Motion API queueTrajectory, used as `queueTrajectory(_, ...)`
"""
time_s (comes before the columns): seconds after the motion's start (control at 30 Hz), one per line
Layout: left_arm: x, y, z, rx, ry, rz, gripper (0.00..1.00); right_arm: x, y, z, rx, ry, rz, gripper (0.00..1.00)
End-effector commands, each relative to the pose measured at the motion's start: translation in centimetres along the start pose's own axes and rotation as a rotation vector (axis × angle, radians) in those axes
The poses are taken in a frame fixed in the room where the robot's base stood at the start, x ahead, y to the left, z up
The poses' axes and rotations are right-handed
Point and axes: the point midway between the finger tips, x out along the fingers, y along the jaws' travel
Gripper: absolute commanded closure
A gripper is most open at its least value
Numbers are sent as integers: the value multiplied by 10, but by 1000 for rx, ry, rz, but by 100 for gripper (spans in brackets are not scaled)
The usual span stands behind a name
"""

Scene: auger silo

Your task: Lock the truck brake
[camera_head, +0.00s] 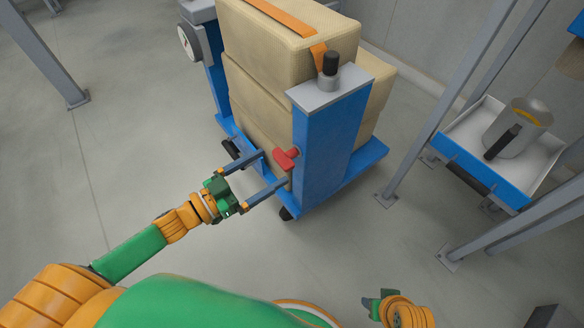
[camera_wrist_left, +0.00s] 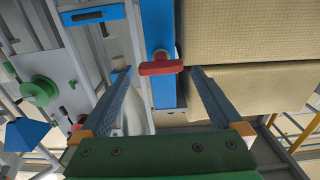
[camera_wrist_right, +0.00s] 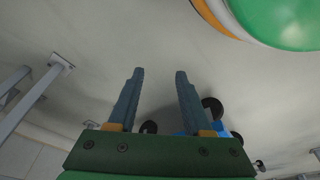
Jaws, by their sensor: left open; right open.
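A blue truck (camera_head: 320,150) stands in front of me, loaded with beige sacks (camera_head: 275,45). A red brake handle (camera_head: 286,158) sticks out from the side of its blue post. My left gripper (camera_head: 268,170) is open, with its fingers reaching toward the handle, one on each side. In the left wrist view the red handle (camera_wrist_left: 161,67) lies between and beyond the fingertips (camera_wrist_left: 160,72), touching neither as far as I can see. My right gripper (camera_head: 374,300) is low at the bottom right of the head view. In the right wrist view it is open and empty (camera_wrist_right: 158,72).
A black knob (camera_head: 330,64) tops the blue post. A round gauge (camera_head: 189,42) is at the truck's far left. At the right, a metal frame bears a blue-edged tray (camera_head: 482,172) with a grey jug (camera_head: 520,128). Floor left of the truck is clear.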

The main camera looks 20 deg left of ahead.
Motion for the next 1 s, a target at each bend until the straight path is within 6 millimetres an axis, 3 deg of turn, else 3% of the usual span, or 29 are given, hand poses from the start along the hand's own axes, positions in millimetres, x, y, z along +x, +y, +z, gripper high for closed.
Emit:
queueTrajectory(0.1, 23, 0, 0, 2, 5, -1, 0, -11, 0, -7, 1, 13, -1, 50)
queueTrajectory(0.3, 47, -1, 0, 1, 1, -3, 0, -26, 0, -12, 1, 22, -2, 50)
queueTrajectory(0.6, 52, -1, -1, 0, -2, -4, 0, -30, 0, -12, 2, 23, -2, 50)
queueTrajectory(0.67, 51, -1, -1, 0, -2, -4, 11, -30, 0, -12, 2, 23, -2, 50)
queueTrajectory(0.9, 51, -1, 0, 0, -2, -4, 76, -30, 0, -12, 2, 23, -2, 50)
queueTrajectory(1.0, 51, -1, 0, 2, -2, -4, 76, -30, 0, -13, 2, 23, -2, 50)
